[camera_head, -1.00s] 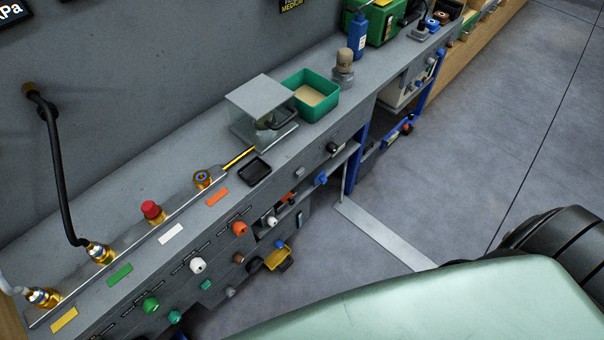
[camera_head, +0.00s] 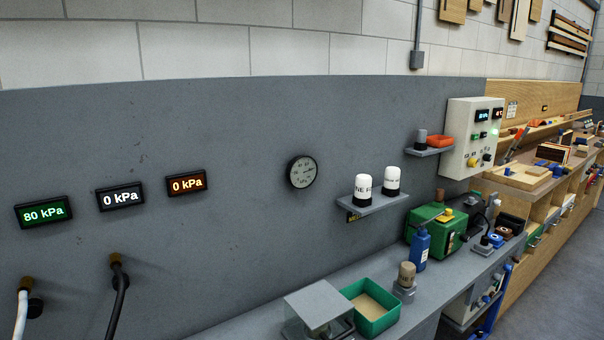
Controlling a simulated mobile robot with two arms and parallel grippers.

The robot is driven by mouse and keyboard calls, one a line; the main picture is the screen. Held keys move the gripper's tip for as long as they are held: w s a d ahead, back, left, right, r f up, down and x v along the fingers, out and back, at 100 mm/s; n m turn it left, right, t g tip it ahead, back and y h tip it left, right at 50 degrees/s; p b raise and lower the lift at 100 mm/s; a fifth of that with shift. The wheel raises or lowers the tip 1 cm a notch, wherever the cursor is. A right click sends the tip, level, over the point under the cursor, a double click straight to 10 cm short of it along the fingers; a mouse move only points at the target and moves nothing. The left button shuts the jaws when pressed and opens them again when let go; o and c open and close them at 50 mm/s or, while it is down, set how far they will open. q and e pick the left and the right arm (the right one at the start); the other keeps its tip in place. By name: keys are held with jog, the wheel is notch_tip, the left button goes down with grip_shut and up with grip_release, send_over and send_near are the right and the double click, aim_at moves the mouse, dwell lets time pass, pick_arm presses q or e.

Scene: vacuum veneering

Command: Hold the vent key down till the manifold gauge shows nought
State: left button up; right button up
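A round dial gauge (camera_head: 302,172) hangs on the grey wall panel near the middle of the head view. Its needle is too small to read surely, and I cannot tell whether it is the manifold gauge. To its left are a green display (camera_head: 43,212) reading 80 kPa, a white display (camera_head: 120,198) reading 0 kPa and an orange display (camera_head: 186,183) reading 0 kPa. I cannot make out a vent key; the bench's front controls and manifold fittings are out of view. Neither of my grippers is in view.
A clear-sided box with a grey lid (camera_head: 318,305) and a green tray (camera_head: 370,308) stand on the bench. Beyond are a blue bottle (camera_head: 420,248) and a green machine (camera_head: 436,230). A white control box (camera_head: 472,137) is on the wall. Floor at lower right is clear.

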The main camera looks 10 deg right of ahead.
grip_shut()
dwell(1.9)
